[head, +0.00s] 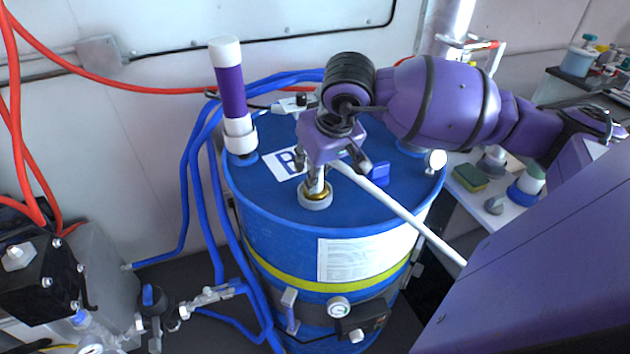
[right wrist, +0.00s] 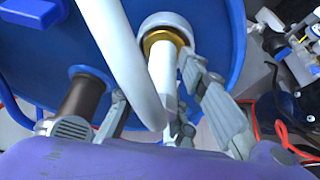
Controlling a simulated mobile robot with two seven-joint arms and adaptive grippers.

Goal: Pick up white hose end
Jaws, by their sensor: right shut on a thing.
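The white hose (head: 400,212) runs from under my right gripper down to the right, across the blue drum's top and past its rim. It also shows in the right wrist view (right wrist: 115,55), curving close in front of the camera. Its end (right wrist: 162,75) is a straight pale tube standing in the brass-ringed port (head: 316,197) on the drum lid. My right gripper (head: 328,170) points down over this port and is shut on the hose end. The fingers partly hide the upper part of the end. My left gripper is in neither view.
The blue drum (head: 285,235) has a purple-and-white cylinder (head: 231,90) upright at its left rim. A small blue block (head: 379,173) and a gauge (head: 436,160) are on the right. Blue hoses (head: 190,190) hang left. A side table (head: 480,205) holds a sponge (head: 470,178).

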